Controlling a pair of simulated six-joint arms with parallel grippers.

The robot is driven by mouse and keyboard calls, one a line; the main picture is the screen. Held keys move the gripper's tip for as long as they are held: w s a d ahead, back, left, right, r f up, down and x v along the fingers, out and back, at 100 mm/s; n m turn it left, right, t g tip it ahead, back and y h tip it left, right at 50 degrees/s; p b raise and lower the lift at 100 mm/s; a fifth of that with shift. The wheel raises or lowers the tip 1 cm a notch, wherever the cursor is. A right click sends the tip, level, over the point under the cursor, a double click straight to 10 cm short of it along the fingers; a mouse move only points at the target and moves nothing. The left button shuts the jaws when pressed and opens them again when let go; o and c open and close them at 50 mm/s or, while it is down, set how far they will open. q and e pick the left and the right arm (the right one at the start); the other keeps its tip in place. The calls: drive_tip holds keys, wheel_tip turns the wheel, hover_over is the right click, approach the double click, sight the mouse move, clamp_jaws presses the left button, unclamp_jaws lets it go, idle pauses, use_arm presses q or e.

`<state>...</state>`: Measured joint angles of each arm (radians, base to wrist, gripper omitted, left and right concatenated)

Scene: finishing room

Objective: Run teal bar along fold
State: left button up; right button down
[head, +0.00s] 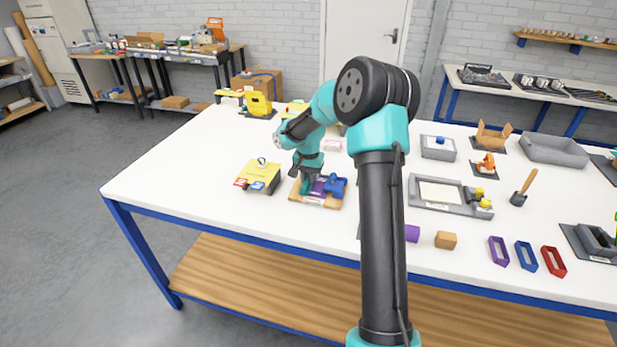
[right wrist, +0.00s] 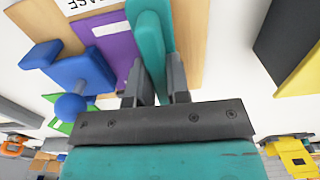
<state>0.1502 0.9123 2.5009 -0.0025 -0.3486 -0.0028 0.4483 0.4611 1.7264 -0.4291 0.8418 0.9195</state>
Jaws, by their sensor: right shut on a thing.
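My right gripper (head: 307,174) is low over the wooden board (head: 327,201) near the table's front left. In the right wrist view its fingers (right wrist: 154,78) are shut on the teal bar (right wrist: 150,35). My left gripper is out of view.
A yellow-topped stand (head: 263,172) with red and blue tags is left of the board. A grey tray (head: 440,193), a wooden-handled tool (head: 525,184) and purple, blue and red frames are to the right. My right arm hides part of the table. The far left table top is clear.

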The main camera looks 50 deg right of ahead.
drive_tip(key=shift+s+a, duration=0.1)
drive_tip(key=shift+a, duration=0.05)
drive_tip(key=shift+s+a, duration=0.15)
drive_tip(key=shift+a, duration=0.15)
drive_tip(key=shift+a, duration=0.1)
drive_tip(key=shift+s+a+f, duration=0.1)
drive_tip(key=shift+s+a, duration=0.1)
drive_tip(key=shift+a, duration=0.15)
idle(0.4)
drive_tip(key=shift+d, duration=0.15)
drive_tip(key=shift+w+d, duration=0.2)
drive_tip(key=shift+d, duration=0.1)
drive_tip(key=shift+w+d, duration=0.1)
drive_tip(key=shift+d, duration=0.05)
idle(0.3)
